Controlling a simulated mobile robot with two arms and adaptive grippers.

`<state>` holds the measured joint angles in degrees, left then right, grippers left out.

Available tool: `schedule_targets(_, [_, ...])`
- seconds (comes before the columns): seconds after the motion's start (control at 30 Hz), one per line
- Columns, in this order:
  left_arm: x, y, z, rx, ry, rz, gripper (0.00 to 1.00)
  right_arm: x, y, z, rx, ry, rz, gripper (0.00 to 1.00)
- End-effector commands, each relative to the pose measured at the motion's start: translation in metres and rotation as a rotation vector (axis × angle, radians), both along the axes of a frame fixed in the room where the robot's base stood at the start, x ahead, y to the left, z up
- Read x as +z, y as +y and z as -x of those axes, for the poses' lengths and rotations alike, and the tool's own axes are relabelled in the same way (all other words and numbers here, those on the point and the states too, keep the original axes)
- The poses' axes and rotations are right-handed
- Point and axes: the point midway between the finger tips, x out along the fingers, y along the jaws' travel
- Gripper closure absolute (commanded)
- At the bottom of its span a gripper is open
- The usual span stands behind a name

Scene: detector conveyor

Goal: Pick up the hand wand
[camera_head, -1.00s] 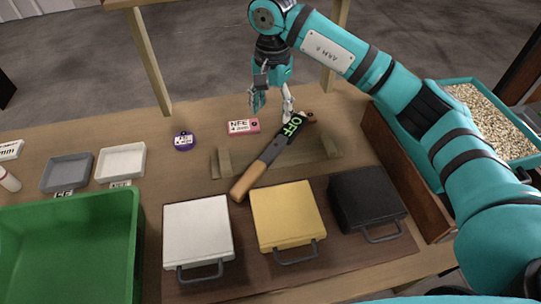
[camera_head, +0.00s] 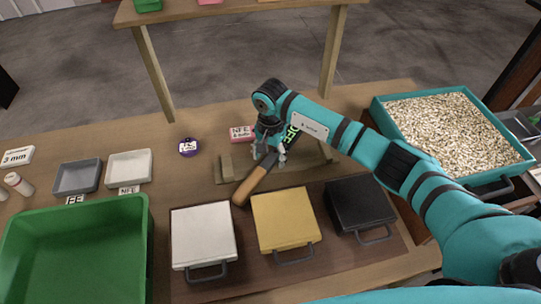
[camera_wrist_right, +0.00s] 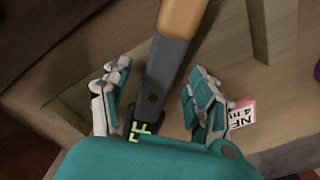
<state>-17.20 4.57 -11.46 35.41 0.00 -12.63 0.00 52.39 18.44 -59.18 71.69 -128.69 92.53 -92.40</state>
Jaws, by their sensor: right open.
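The hand wand (camera_head: 252,186) has a tan handle, a dark shaft and green lettering. It lies across a wooden cradle (camera_head: 226,169), its handle toward the yellow case. My right gripper (camera_head: 268,155) is above the wand's dark shaft and hides part of it. In the right wrist view the shaft (camera_wrist_right: 166,70) runs between the two open fingers of the gripper (camera_wrist_right: 150,95), with gaps on both sides. My left gripper is not in view.
White (camera_head: 203,234), yellow (camera_head: 283,218) and black (camera_head: 360,203) cases stand in front of the cradle. A green bin (camera_head: 75,215) is at left. A pink NFE block (camera_head: 240,133) and a purple disc (camera_head: 188,147) lie behind. A teal tray of pellets (camera_head: 376,112) is at right.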

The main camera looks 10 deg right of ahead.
Motion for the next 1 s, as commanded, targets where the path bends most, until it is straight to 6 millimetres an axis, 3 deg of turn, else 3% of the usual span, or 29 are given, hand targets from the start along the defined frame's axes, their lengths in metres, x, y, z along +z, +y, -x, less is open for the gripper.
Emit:
schedule_targets(0.3, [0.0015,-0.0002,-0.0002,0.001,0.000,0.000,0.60,-0.0071,-0.0003,-0.0002,0.000,-0.001,0.000,0.40])
schedule_targets(0.77, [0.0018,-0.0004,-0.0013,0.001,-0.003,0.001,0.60,-0.0065,-0.0003,-0.0002,0.000,-0.001,0.000,1.00])
schedule_targets(1.0, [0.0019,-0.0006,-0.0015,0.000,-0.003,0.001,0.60,-0.0056,-0.0002,-0.0006,0.000,-0.002,-0.001,1.00])
